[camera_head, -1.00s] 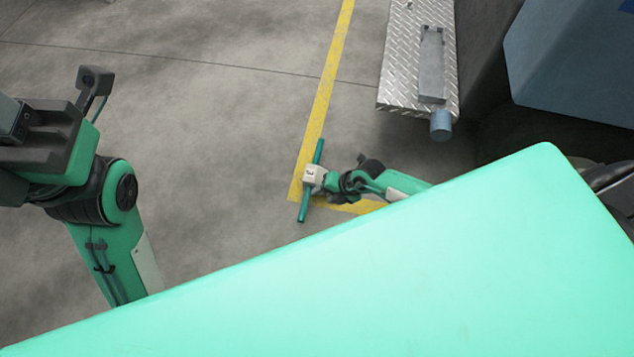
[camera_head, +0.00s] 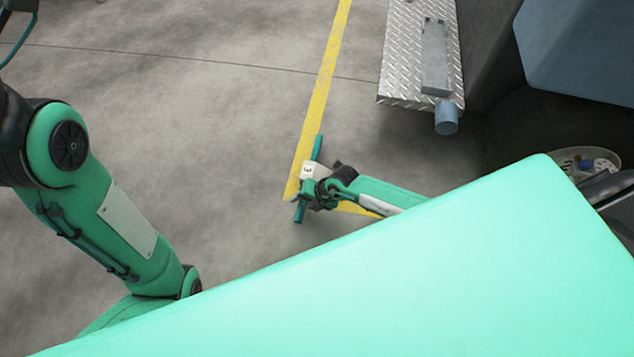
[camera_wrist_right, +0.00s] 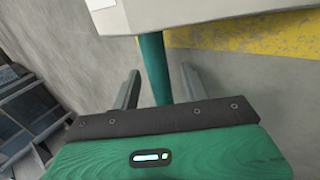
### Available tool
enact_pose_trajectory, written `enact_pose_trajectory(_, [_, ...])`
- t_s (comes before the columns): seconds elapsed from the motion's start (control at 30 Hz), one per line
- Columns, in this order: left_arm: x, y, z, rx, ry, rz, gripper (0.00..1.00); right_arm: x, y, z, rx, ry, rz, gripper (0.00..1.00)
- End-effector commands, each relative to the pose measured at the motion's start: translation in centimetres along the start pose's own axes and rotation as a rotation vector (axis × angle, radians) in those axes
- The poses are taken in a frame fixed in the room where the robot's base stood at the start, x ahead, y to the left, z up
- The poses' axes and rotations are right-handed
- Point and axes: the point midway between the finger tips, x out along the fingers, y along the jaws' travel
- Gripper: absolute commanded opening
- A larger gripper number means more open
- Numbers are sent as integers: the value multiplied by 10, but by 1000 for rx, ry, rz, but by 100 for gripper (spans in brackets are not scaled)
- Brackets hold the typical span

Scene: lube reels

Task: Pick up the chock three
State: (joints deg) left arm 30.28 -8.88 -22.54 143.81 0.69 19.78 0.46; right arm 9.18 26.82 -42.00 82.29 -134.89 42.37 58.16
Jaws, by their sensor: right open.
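Chock three is a pale block (camera_head: 308,169) with a dark "3" on a white label and a long green bar (camera_head: 317,147) through it. It is by the yellow floor line in the head view. My right gripper (camera_head: 309,192) is at the block, over the bar's near part. In the right wrist view, the open fingers (camera_wrist_right: 160,85) stand either side of the green bar (camera_wrist_right: 153,62), with gaps. The pale block (camera_wrist_right: 200,14) fills the top of that view. My left arm shows at the left of the head view; its gripper is out of the picture.
A yellow line (camera_head: 324,80) runs along the concrete floor. A tread-plate step (camera_head: 398,75) with a grey bar and blue cylinder (camera_head: 446,118) is up and right, beside a large blue body (camera_head: 580,55). The floor left of the line is clear.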

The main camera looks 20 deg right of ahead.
Motion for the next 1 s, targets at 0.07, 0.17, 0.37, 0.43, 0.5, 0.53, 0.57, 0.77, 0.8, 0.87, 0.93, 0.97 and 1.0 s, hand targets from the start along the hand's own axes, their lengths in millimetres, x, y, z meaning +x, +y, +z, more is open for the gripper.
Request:
enact_pose_trajectory(0.07, [-3, 1, -3, -1, 7, -2, 36, 9, -1, 0, -1, 0, 1, 45])
enact_pose_trajectory(0.17, [-2, 1, -4, -2, 11, -4, 36, 11, 0, 0, -1, 1, 0, 45])
enact_pose_trajectory(0.37, [-1, 1, -3, -2, 11, -5, 36, 11, 0, 0, 0, 1, 0, 45])
enact_pose_trajectory(0.43, [-1, 1, -3, -2, 11, -5, 36, 11, 0, 0, 0, 1, 0, 41])
enact_pose_trajectory(0.5, [-1, 1, -3, -2, 11, -5, 36, 11, 0, 0, 0, 1, 0, 28])
enact_pose_trajectory(0.53, [-1, 1, -4, -2, 11, -5, 36, 11, 0, 0, 0, 1, 0, 22])
enact_pose_trajectory(0.57, [-1, 1, -4, -2, 11, -5, 36, 11, 0, 0, 0, 1, 0, 16])
enact_pose_trajectory(0.77, [-1, 1, -4, -2, 12, -5, 36, 10, 1, 0, -2, -1, 2, 0])
enact_pose_trajectory(0.8, [-1, 1, -4, -2, 12, -5, 36, 10, 1, 0, -2, -1, 2, 0])
enact_pose_trajectory(0.87, [-1, 1, -4, -2, 12, -5, 36, 10, 1, 0, -1, -1, 2, 0])
enact_pose_trajectory(0.93, [-1, 1, -4, -2, 12, -5, 36, 10, 1, 0, -1, -1, 2, 0])
enact_pose_trajectory(0.97, [-1, 1, -4, -2, 12, -5, 36, 10, 1, 0, -1, -1, 2, 0])
enact_pose_trajectory(1.0, [0, 1, -4, -2, 12, -5, 36, 10, 2, 0, -1, -1, 2, 0])
